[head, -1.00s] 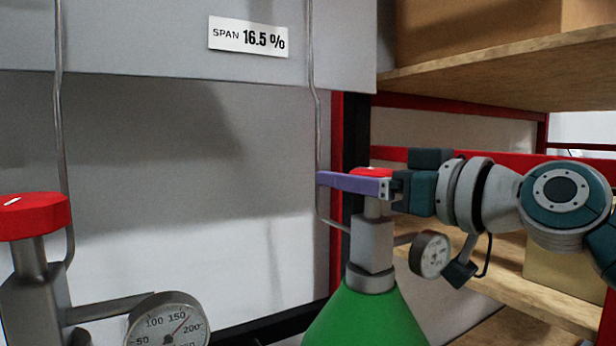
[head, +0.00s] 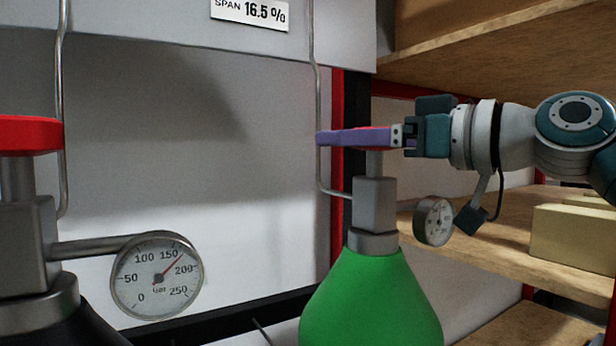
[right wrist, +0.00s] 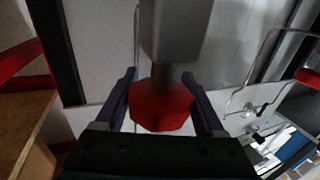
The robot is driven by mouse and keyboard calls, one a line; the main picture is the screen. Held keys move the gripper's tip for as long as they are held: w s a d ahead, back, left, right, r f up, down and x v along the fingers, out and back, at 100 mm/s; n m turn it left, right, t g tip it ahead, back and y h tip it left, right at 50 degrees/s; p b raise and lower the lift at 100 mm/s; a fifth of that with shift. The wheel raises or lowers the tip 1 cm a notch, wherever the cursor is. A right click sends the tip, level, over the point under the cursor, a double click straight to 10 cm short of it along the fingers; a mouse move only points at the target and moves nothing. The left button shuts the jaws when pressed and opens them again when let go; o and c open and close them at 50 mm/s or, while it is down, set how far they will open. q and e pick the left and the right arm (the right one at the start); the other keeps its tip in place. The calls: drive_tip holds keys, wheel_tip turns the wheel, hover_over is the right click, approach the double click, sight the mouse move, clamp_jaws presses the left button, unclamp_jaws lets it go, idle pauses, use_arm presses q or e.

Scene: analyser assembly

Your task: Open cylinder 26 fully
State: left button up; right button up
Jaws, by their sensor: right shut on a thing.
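The green cylinder (head: 370,300) stands at the centre right in the head view, with a grey valve body (head: 374,204) and a gauge (head: 434,221) on its right. No number 26 is readable on it. My right gripper (head: 325,138) reaches in from the right at the height of the valve top. Its purple fingers hide most of the red handwheel there. In the right wrist view the red handwheel (right wrist: 161,106) sits between the two fingers (right wrist: 160,98), which are shut on its sides. My left gripper is not in view.
A second, dark cylinder (head: 70,325) with a red handwheel (head: 30,135) and a gauge (head: 158,277) stands at the left. Thin vertical pipes run behind both valves. A wooden shelf (head: 500,225) with boxes (head: 575,238) is at the right. A panel reads "SPAN 16.5 %" (head: 250,12).

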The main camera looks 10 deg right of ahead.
drive_tip(key=n+g+y+b, duration=0.1)
drive_tip(key=b, duration=0.1)
drive_tip(key=n+g+y+b, duration=0.1)
drive_tip(key=b, duration=0.2)
drive_tip(key=shift+s+a+f, duration=0.15)
drive_tip(key=shift+f, duration=0.15)
drive_tip(key=shift+s+a+r+n+g+y+b, duration=0.1)
drive_tip(key=shift+r+n+g+y+b, duration=0.05)
drive_tip(key=shift+n+g+y, duration=0.35)
drive_tip(key=shift+s+r+n+g+y+b, duration=0.15)
drive_tip(key=shift+n+g+y, duration=0.15)
drive_tip(key=shift+g, duration=0.3)
use_arm(q)
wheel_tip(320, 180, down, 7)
drive_tip(key=shift+p, duration=0.3)
use_arm(e)
drive_tip(key=shift+s+a+n+g+y, duration=0.15)
drive_tip(key=shift+n+g+y, duration=0.65)
drive_tip(key=shift+n+g, duration=0.5)
drive_tip(key=shift+g, duration=0.4)
drive_tip(key=o, duration=1.3)
use_arm(q)
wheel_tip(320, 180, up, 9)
drive_tip(key=p, duration=0.9)
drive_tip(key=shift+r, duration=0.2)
use_arm(e)
drive_tip(key=shift+o, duration=0.2)
wheel_tip(320, 180, up, 20)
